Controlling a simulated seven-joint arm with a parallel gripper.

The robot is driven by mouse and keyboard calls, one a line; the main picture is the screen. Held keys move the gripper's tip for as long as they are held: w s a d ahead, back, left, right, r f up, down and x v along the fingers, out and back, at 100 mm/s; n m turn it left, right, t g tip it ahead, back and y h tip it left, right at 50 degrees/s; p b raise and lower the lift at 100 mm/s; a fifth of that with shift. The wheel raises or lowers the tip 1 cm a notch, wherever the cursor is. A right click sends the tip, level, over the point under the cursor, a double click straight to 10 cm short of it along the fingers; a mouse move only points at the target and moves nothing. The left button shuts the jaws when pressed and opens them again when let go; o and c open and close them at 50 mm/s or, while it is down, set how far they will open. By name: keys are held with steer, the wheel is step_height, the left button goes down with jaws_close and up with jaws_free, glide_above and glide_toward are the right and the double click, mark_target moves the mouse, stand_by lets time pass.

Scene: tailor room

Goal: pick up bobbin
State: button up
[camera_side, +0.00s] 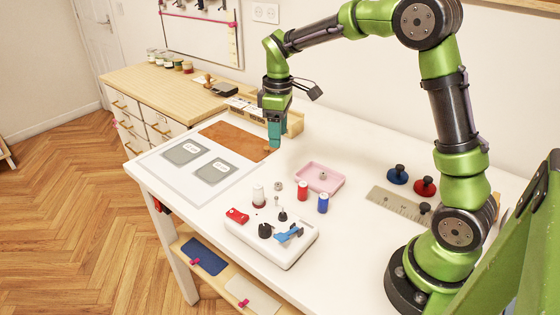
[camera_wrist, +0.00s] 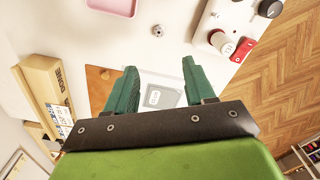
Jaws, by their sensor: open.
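A small silver bobbin (camera_side: 277,185) sits on the white table, left of the pink tray (camera_side: 308,187). It also shows in the wrist view, where the bobbin (camera_wrist: 157,31) lies beyond my fingertips, with the pink tray (camera_wrist: 112,5) to its left. Another small metal piece (camera_side: 323,175) sits in the tray in the side view. My gripper (camera_side: 274,144) is above the table near the brown mat, behind and apart from the bobbin. In the wrist view my gripper's (camera_wrist: 159,66) teal fingers are spread apart with nothing between them.
A white machine (camera_side: 285,252) with knobs stands at the table front. White (camera_side: 258,195), red (camera_side: 303,191) and blue (camera_side: 323,203) spools stand near the bobbin. A brown mat (camera_side: 236,141) and a white board with grey pieces (camera_side: 163,174) lie left. A wooden box (camera_side: 295,122) stands behind my gripper.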

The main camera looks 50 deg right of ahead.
steer(key=r+n, duration=0.1)
glide_toward(278, 189)
steer(key=shift+n, duration=0.3)
steer(key=f, duration=0.5)
steer(key=d+f, duration=0.1)
steer(key=f, duration=0.1)
steer(key=shift+w+f, duration=0.3)
steer(key=shift+w, duration=0.05)
jaws_close()
